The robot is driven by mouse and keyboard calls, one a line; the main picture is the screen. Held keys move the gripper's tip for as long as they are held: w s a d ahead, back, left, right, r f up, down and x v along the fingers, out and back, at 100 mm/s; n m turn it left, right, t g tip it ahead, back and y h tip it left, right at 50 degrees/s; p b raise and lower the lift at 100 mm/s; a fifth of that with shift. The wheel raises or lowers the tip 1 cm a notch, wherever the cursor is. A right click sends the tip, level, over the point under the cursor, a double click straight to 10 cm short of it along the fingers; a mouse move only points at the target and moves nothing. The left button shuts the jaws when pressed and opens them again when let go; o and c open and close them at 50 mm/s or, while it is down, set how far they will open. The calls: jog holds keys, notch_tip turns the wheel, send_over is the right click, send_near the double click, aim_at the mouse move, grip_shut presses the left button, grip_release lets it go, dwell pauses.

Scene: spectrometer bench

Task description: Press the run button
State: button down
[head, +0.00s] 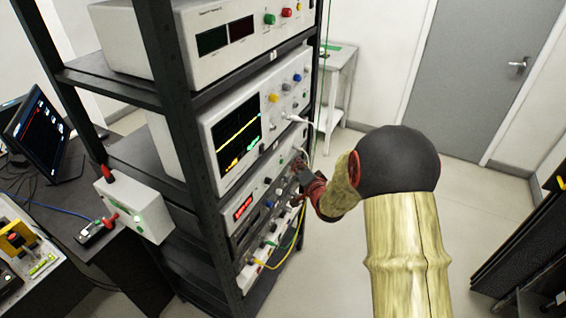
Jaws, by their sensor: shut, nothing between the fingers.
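My gripper (302,177) is shut and empty, at the right part of the front panel of a rack instrument with a red digital display (243,207). My arm reaches in from the lower right. The gripper covers part of that panel, and I cannot tell whether its tips touch it. No button here can be read as the run button; small labels are too small to read. Above it sits an oscilloscope (238,137) with yellow and green traces and several coloured knobs.
A dark rack post (178,110) stands left of the instrument fronts. A top instrument (225,40) has coloured terminals. Yellow cables (292,245) hang below my gripper. A white box (135,208) with a red knob is at left. The floor (335,230) by the rack is clear.

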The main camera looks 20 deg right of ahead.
jog(key=s+d, duration=0.2)
jog(key=s, duration=0.1)
jog(key=shift+s+d, duration=0.25)
jog(key=shift+d, duration=0.1)
dwell(0.4)
jog(key=s+d+f+n+g+h, duration=0.1)
jog(key=s+d+f+n+g, duration=0.15)
jog(key=s+f+g, duration=0.6)
jog(key=s+a+n+g, duration=0.2)
jog(key=s+a+n, duration=0.1)
jog(key=s, duration=0.5)
jog(key=s+a+r+n+y, duration=0.1)
jog(key=s+a+r+n, duration=0.2)
jog(key=s+a+r, duration=0.6)
jog(key=s+a+r+n+y, duration=0.1)
jog(key=s+a+r+n, duration=0.3)
jog(key=s+a+r, duration=0.5)
jog(key=a+r, duration=0.3)
jog(key=r, duration=0.3)
jog(key=shift+s+t+y, duration=0.3)
jog(key=shift+s+t, duration=0.05)
jog(key=shift+s, duration=0.05)
